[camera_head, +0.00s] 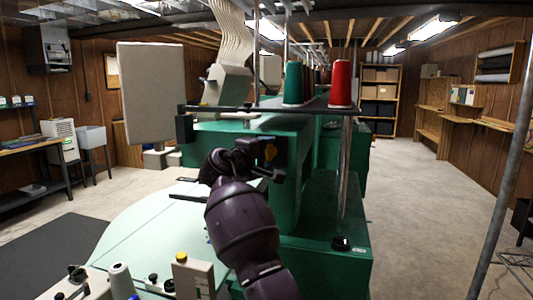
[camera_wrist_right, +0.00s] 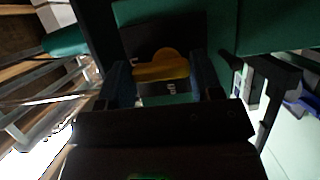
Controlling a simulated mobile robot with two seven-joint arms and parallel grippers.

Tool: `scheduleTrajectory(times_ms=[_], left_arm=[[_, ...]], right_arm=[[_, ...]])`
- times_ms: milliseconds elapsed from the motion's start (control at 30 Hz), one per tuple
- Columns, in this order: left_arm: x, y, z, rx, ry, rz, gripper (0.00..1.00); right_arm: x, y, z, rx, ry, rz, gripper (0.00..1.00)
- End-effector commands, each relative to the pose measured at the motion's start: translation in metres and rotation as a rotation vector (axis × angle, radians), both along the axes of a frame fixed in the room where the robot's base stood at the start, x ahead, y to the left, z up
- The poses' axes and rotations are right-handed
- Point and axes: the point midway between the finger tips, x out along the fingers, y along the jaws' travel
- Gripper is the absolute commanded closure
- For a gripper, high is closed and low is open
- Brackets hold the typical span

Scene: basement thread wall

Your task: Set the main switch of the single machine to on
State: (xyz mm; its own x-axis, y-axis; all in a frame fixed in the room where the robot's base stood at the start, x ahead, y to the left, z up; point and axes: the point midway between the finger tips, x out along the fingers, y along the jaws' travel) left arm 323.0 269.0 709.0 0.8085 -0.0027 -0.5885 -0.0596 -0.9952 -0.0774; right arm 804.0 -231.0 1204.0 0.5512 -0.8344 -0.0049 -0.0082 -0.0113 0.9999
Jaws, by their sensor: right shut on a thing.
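The single machine (camera_head: 300,205) is a large green body with a pale green table (camera_head: 135,225). Its main switch shows as a yellow-orange knob (camera_head: 270,151) on a dark box on the machine's front. In the right wrist view the knob (camera_wrist_right: 160,66) sits on a black plate with small white lettering, too dim to read surely. My right gripper (camera_wrist_right: 163,77) has one finger on each side of the knob and is shut on it. In the head view my right arm reaches up to the box and partly hides it. My left gripper is not in view.
Green (camera_head: 293,83) and red (camera_head: 340,83) thread cones stand on a rack above the switch. A pale padded panel (camera_head: 152,95) hangs at the left. A control box with a yellow button (camera_head: 192,275) is at the front. Open floor (camera_head: 420,200) lies at right, beside a grey pole (camera_head: 500,190).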

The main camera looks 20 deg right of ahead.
Motion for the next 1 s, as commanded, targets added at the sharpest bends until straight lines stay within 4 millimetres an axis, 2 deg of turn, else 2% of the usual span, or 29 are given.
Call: scheduleTrajectory(times_ms=[300, 333, 500, 800, 1000], left_arm=[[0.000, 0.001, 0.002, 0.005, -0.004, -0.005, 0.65], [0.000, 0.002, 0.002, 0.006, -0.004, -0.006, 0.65], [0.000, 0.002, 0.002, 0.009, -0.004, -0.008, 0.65], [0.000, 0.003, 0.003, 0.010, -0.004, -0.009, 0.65], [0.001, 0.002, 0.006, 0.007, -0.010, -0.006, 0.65]], right_arm=[[0.000, 0.000, -0.002, 0.003, 0.002, -0.001, 0.64], [0.000, 0.000, -0.002, 0.003, 0.002, -0.001, 0.37], [0.000, 0.000, -0.002, 0.003, 0.002, 0.000, 0.15], [-0.001, 0.002, 0.000, 0.001, 0.001, 0.000, 0.15], [-0.014, 0.021, 0.001, 0.002, -0.002, 0.002, 0.15]])
